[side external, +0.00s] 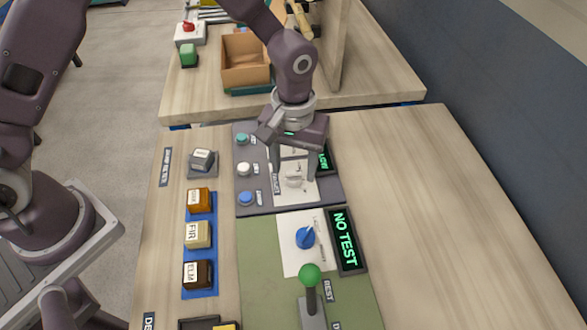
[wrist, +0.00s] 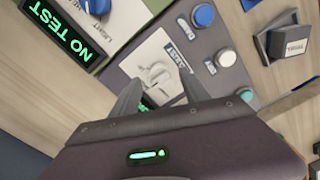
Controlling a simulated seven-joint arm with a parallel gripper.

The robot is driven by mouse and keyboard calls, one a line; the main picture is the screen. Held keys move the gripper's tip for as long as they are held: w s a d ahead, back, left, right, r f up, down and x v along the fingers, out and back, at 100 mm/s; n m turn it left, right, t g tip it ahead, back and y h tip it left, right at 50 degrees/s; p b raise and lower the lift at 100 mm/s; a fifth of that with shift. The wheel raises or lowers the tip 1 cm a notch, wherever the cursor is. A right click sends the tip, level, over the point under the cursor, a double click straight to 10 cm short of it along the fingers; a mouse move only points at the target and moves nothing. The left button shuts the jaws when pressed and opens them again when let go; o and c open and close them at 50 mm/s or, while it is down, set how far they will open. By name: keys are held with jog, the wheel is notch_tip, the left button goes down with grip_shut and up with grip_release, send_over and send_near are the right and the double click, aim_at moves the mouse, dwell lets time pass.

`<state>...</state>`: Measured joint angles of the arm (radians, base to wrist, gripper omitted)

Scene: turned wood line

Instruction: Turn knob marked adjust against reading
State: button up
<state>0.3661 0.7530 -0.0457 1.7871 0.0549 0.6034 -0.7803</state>
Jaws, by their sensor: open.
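The white knob (side external: 294,182) sits on a white plate on the grey panel (side external: 257,205). It also shows in the wrist view (wrist: 155,75), ahead of my fingertips, with a small label (wrist: 183,57) beside it that I cannot read surely. My gripper (side external: 292,172) is open and empty, pointing down over this plate, its fingers apart on either side of the knob in the picture. I see no clear contact. The panel's dark display (side external: 323,158) shows green letters that look like LOW, partly hidden by my gripper.
A green panel (side external: 258,265) in front holds a blue knob (side external: 305,237), a display (side external: 343,240) reading NO TEST and a green-topped lever (side external: 310,275). Round buttons (side external: 244,169) line the grey panel's left. Labelled blocks (side external: 198,235) stand farther left. The right table side is clear.

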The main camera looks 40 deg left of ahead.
jog(key=shift+f, duration=0.95)
jog(key=shift+c, duration=0.4)
grip_shut()
jog(key=m, duration=0.5)
jog(key=shift+m, duration=0.4)
jog(key=m, duration=0.6)
